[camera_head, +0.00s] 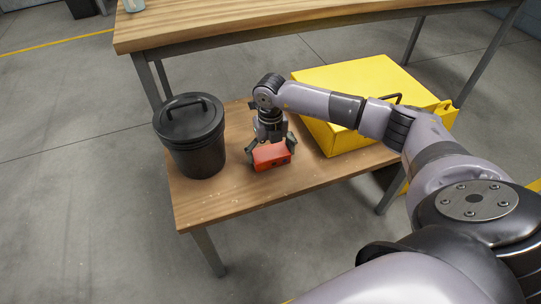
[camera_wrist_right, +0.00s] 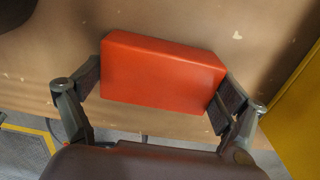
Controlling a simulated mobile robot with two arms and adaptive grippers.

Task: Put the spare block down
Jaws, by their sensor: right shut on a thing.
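The spare block is a red-orange rectangular block (camera_head: 271,156). It is between the fingers of my right gripper (camera_head: 270,149), which is shut on it. In the right wrist view, the block (camera_wrist_right: 160,72) spans the space between the two finger pads of the gripper (camera_wrist_right: 160,88). The block is over the low wooden table (camera_head: 215,207), close to its top; I cannot tell whether it touches the wood. My left gripper is not in view.
A black lidded bin (camera_head: 190,135) stands on the table's left side. A yellow box (camera_head: 365,80) with a dark handle sits at the right. A higher wooden workbench (camera_head: 250,25) runs behind. The table's front left part is bare.

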